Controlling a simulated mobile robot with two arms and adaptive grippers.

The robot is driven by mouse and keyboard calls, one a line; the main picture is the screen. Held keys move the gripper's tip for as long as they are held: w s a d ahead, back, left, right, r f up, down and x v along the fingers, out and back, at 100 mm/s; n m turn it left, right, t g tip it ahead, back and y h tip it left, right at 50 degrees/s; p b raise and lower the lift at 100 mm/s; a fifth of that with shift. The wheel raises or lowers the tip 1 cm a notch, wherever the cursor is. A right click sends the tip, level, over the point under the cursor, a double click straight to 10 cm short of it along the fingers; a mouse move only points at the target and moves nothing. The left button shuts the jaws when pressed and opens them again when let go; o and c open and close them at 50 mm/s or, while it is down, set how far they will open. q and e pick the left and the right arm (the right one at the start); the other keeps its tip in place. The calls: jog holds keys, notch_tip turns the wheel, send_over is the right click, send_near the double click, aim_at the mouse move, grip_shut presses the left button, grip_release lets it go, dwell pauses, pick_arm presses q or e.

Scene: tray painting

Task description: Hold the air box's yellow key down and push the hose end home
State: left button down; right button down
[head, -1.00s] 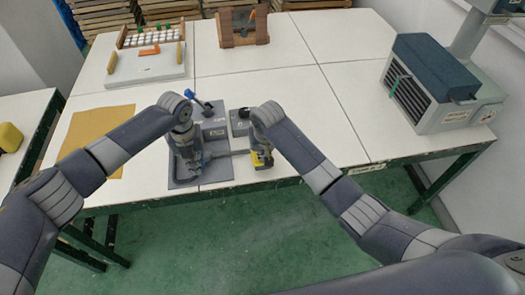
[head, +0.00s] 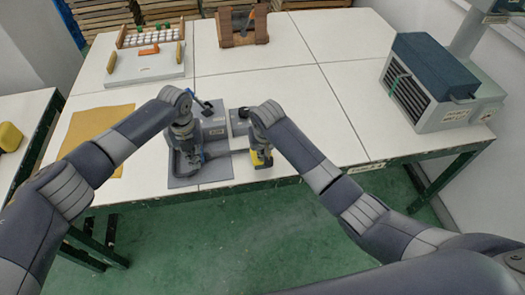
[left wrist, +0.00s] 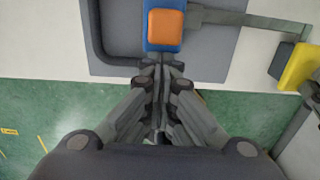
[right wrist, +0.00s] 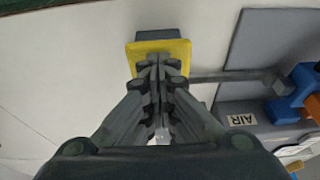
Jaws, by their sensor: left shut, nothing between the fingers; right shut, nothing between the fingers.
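The grey air box (head: 213,131) stands on the table behind my left gripper, its AIR label (right wrist: 240,120) showing in the right wrist view. The yellow key (right wrist: 180,46) is a flat plate with a grey bar (right wrist: 235,75) running toward a blue piece with an orange part. My right gripper (right wrist: 158,64) is shut and empty, its fingertips at the yellow plate; contact is hard to tell. My left gripper (left wrist: 161,66) is shut and empty, its fingertips at the near end of the blue piece (left wrist: 164,47) with its orange block (left wrist: 165,27). I cannot clearly make out the hose end.
A grey tray (left wrist: 112,45) lies beneath at the table's front edge. An ochre mat (head: 85,135) lies to the left. A white board with an orange piece (head: 148,50), a brown wooden stand (head: 240,40) and a large grey machine (head: 440,95) stand farther off. The middle right is clear.

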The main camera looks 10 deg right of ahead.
pick_arm(q)
jog(key=shift+w+f, duration=0.5)
jog(key=shift+w, duration=0.1)
pick_arm(e)
jog(key=shift+s+f, duration=0.1)
jog(key=shift+f, duration=0.1)
pick_arm(q)
jog(key=shift+w, duration=0.5)
pick_arm(e)
jog(key=shift+d, duration=0.1)
pick_arm(q)
jog(key=shift+w+a, duration=0.1)
dwell(0.4)
jog(key=shift+s, duration=0.85)
notch_tip(320, 180, up, 9)
jog(key=shift+w+r, duration=0.15)
jog(key=shift+w, duration=0.2)
pick_arm(e)
jog(key=shift+w+f, duration=0.1)
jog(key=shift+w, duration=0.1)
pick_arm(q)
jog(key=shift+r, duration=0.1)
